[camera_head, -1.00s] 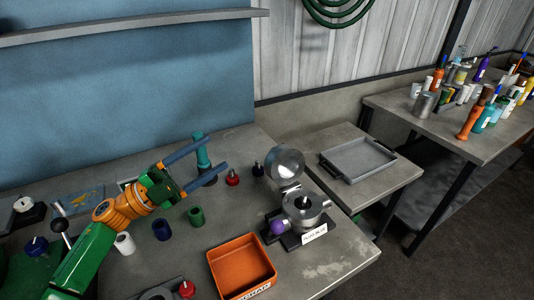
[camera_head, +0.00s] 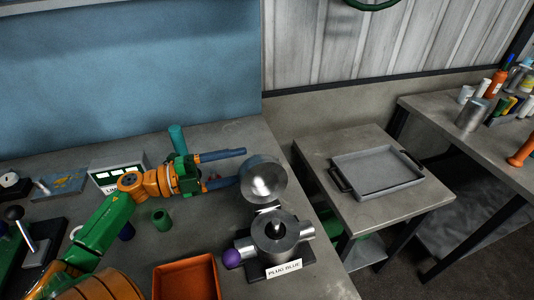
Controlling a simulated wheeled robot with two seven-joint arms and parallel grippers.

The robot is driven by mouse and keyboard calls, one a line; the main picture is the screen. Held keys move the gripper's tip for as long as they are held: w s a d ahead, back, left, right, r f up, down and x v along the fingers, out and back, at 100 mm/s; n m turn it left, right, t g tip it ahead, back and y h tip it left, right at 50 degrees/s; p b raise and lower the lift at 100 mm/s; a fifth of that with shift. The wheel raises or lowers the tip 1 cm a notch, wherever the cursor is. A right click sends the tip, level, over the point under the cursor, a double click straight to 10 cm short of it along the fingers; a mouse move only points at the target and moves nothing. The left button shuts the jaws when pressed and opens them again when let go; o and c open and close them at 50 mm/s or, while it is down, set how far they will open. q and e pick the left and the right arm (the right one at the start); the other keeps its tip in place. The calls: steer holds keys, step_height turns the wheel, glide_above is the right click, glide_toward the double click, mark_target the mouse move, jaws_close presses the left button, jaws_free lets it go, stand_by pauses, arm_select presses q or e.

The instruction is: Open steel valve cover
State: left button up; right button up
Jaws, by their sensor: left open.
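The steel valve (camera_head: 275,234) stands on a dark base near the table's right edge, with a purple ball (camera_head: 231,258) on its left side. Its round shiny steel cover (camera_head: 264,180) is raised behind the body, joined to it by what looks like a hinge (camera_head: 268,208). The valve's top is exposed, with a dark centre stem. My left gripper (camera_head: 241,167) is open and empty, its two blue fingers pointing right. The fingertips are close to the cover's left edge; I cannot tell whether they touch it. My right gripper is not in view.
An orange bin (camera_head: 187,282) is at the front, left of the valve. A green cup (camera_head: 161,219) and a teal bottle (camera_head: 178,139) stand near my left arm. A grey tray (camera_head: 378,190) lies on the lower table to the right. A blue panel (camera_head: 120,70) rises behind.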

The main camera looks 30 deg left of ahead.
mark_target(256, 162)
arm_select(q)
steer(key=p+x, duration=0.1)
steer(key=x, duration=0.4)
steer(key=shift+d, duration=0.1)
steer(key=shift+s, duration=0.15)
steer(key=c, duration=0.5)
jaws_close()
stand_by(0.5)
